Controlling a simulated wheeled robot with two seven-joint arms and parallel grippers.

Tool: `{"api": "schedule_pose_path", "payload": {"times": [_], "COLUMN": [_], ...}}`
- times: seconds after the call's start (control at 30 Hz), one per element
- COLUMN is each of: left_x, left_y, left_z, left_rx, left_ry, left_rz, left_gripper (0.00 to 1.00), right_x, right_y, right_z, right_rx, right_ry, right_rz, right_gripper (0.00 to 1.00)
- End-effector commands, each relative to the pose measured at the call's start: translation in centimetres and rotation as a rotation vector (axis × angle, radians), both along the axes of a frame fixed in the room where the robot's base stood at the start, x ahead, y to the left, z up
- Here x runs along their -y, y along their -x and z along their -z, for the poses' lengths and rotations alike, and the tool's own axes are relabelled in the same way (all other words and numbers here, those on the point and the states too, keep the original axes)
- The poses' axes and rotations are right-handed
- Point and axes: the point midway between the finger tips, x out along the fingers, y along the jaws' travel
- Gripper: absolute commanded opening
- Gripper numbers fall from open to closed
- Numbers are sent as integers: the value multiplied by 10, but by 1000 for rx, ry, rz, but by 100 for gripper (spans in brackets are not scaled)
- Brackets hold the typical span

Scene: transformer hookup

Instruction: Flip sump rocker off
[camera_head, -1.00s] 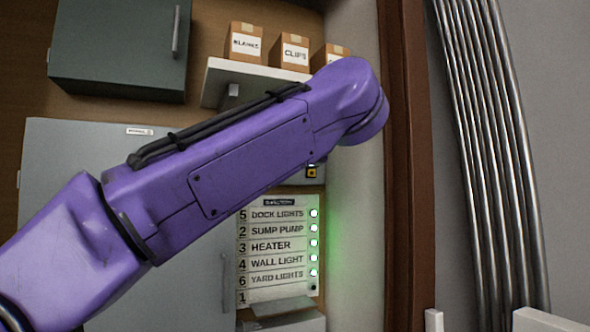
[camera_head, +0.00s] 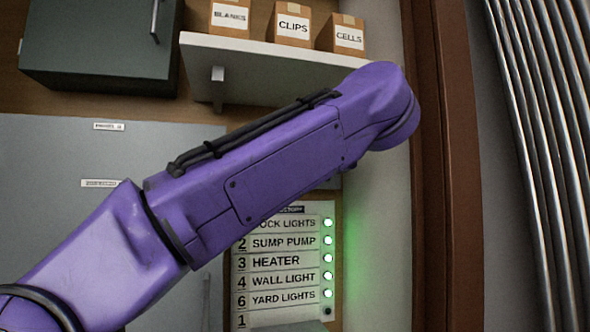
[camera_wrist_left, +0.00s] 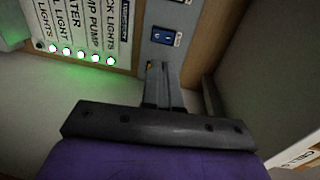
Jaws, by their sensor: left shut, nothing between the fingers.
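The directory card (camera_head: 283,262) lists circuits, with "SUMP PUMP" on row 2. The lamp beside that row (camera_head: 328,240) is lit. A blue rocker switch (camera_wrist_left: 164,37) with pale marks sits on a grey panel in the left wrist view; its label is not readable, so I cannot tell which circuit it serves. My left gripper (camera_wrist_left: 158,68) is shut and empty, its tips just below the rocker in the picture, seemingly apart from it. In the head view my purple left arm hides the gripper and the rocker. My right gripper is not in view.
Lamps beside the other named rows also glow. A shelf (camera_head: 285,58) with boxes (camera_head: 293,24) is above my arm. A dark green cabinet (camera_head: 100,45) hangs upper left, a grey cabinet (camera_head: 60,175) below it. A brown post (camera_head: 448,150) and metal pipes (camera_head: 535,150) stand right.

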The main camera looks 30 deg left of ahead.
Motion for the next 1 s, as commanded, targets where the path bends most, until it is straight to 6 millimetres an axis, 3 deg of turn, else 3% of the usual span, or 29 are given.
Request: {"api": "schedule_pose_path", "payload": {"times": [0.17,0.63,1.0], "left_x": [-14,-90,-107], "left_y": [-13,-75,-90], "left_z": [1,10,18], "left_rx": [-5,-5,-2], "left_ry": [1,0,-2], "left_rz": [-2,-5,-4], "left_gripper": [0,0,0], "right_x": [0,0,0], "right_y": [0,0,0], "right_z": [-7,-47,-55], "right_rx": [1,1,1], "right_ry": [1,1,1], "right_rz": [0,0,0], "right_gripper": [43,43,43]}}
